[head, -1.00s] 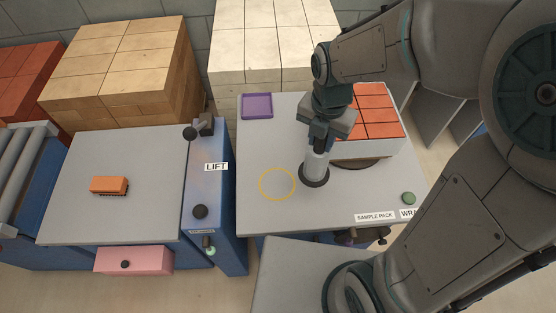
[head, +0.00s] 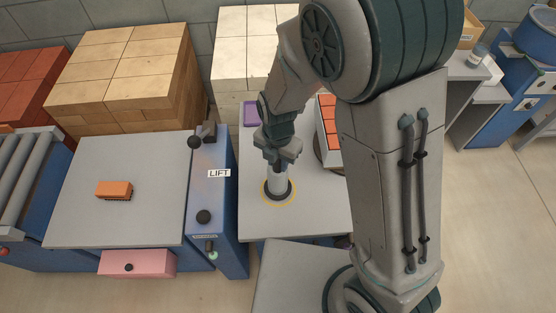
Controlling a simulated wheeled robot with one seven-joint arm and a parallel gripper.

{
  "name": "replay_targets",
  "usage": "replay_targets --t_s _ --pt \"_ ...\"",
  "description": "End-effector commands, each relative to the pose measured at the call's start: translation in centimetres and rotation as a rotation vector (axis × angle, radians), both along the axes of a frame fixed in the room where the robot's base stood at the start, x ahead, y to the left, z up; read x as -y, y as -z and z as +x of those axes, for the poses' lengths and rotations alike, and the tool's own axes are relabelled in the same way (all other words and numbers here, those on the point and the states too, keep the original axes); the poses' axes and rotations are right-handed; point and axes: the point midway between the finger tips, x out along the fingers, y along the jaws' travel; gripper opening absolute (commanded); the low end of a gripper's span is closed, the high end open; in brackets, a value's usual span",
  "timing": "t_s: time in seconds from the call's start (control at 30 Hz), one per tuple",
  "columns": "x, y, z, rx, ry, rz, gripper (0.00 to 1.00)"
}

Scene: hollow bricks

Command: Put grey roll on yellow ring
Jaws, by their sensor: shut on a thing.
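The grey roll (head: 279,184) is upright, with a dark round base, at the yellow ring (head: 265,197) on the grey table. The ring's outline shows around the roll's base. I cannot tell whether the base touches the table. My gripper (head: 277,168) points down and is shut on the top of the roll. The fingertips are partly hidden by my wrist.
A purple tray (head: 251,113) lies at the table's back left. A stack of orange bricks (head: 328,125) stands right of my gripper, partly hidden by my arm. The blue lift (head: 218,205) borders the table on the left. An orange brick (head: 114,189) lies on the left table.

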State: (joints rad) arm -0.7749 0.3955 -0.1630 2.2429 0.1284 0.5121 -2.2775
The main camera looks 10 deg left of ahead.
Motion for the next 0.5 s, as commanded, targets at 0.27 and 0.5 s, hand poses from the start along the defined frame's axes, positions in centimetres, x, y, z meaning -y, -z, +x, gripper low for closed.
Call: replay_targets --t_s 0.27,0.5 --pt "0.0 1.2 0.1 0.002 0.001 0.0 0.0" --pt "0.0 1.5 0.1 0.002 0.001 0.002 0.0"
